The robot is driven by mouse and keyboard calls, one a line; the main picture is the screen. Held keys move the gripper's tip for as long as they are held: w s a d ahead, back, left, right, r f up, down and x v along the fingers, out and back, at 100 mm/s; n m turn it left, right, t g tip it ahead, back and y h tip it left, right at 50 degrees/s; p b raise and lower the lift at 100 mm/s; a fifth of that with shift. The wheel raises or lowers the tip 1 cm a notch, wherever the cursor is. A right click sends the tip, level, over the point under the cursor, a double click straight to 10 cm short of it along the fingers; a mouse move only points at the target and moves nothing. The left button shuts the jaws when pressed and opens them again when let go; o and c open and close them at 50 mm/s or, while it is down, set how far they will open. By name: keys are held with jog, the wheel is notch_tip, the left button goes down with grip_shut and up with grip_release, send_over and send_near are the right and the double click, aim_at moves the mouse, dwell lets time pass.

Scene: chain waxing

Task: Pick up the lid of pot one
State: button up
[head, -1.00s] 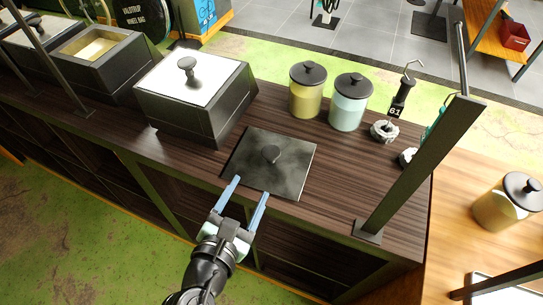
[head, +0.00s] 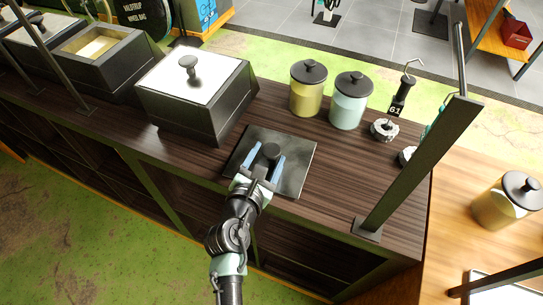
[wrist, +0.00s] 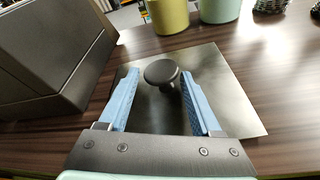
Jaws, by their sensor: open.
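A dark square lid (head: 294,176) with a round black knob (head: 271,151) lies flat on the wooden counter. My gripper (head: 266,160) is open over the lid, with its two blue fingers on either side of the knob. In the wrist view the knob (wrist: 162,72) shows between the open fingertips (wrist: 158,80), apart from both. The lid (wrist: 228,68) also shows there under the fingers. To its left stands a dark square pot with a pale lid (head: 190,75) on it; farther left is an open square pot (head: 97,52) with a yellowish inside.
Behind the lid stand a yellow jar (head: 306,95) and a light-blue jar (head: 347,108). A tool stand tagged 61 (head: 394,111) and a slanted dark post (head: 420,165) are to the right. The counter (head: 340,170) right of the lid is clear.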

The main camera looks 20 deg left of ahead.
grip_shut()
dwell(0.4)
